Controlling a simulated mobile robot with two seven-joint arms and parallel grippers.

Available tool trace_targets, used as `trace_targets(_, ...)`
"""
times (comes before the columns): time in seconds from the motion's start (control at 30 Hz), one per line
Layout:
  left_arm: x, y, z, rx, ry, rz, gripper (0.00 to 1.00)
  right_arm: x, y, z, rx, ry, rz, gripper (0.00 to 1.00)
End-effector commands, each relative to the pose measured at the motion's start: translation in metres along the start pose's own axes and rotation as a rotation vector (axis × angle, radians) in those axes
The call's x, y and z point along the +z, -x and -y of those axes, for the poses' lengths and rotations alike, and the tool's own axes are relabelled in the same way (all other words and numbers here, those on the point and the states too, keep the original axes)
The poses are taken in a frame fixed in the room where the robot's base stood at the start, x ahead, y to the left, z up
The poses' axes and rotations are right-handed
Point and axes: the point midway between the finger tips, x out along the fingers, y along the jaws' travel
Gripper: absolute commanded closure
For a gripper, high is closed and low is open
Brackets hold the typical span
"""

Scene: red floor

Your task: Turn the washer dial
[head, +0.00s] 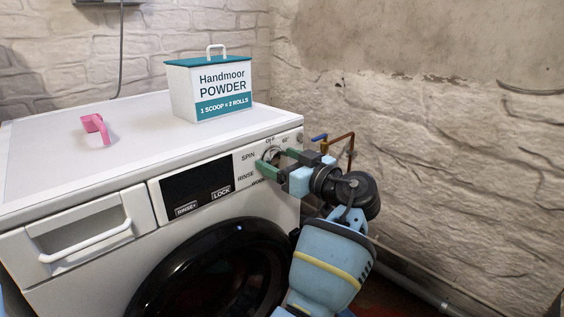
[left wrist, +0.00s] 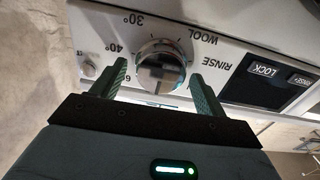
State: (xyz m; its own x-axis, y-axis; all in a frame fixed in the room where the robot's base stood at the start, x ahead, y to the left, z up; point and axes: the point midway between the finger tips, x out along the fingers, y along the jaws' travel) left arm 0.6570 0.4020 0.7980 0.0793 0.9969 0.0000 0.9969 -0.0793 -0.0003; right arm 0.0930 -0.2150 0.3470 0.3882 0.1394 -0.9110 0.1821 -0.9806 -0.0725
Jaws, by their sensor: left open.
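The washer dial (head: 271,153) is a round knob at the right end of the control panel, partly hidden by my gripper in the head view. In the left wrist view the dial (left wrist: 161,62) appears upside down, a silver ring with a darker raised grip bar, among marks for WOOL, 30° and 40°. My left gripper (head: 277,162) is open, its green fingers pointing at the panel. In the left wrist view the fingers stand on either side of the dial, with a gap visible on each side. My right gripper is in neither view.
The white washer (head: 60,140) carries a powder box (head: 208,90) and a pink scoop-like object (head: 97,127) on top. A drawer (head: 90,232) and a dark round door (head: 215,275) are on its front. Pipes (head: 340,142) and a rough wall are close on the right.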

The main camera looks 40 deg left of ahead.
Motion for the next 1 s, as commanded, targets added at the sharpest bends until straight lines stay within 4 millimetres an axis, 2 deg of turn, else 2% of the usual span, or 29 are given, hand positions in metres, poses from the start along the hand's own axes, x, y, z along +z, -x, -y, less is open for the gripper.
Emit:
trace_targets(0.2, 0.0, 0.0, 0.0, 0.0, 0.0, 0.0, 0.28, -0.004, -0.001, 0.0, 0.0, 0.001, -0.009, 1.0)
trace_targets(0.53, 0.0, 0.0, 0.0, 0.0, 0.0, 0.0, 0.7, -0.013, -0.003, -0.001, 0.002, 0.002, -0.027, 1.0)
trace_targets(0.77, 0.0, 0.0, 0.0, 0.0, -0.021, 0.0, 0.7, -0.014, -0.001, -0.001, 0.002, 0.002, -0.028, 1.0)
trace_targets(1.0, -0.002, 0.0, 0.0, 0.0, -0.129, -0.001, 0.7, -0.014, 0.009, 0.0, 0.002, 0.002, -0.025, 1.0)
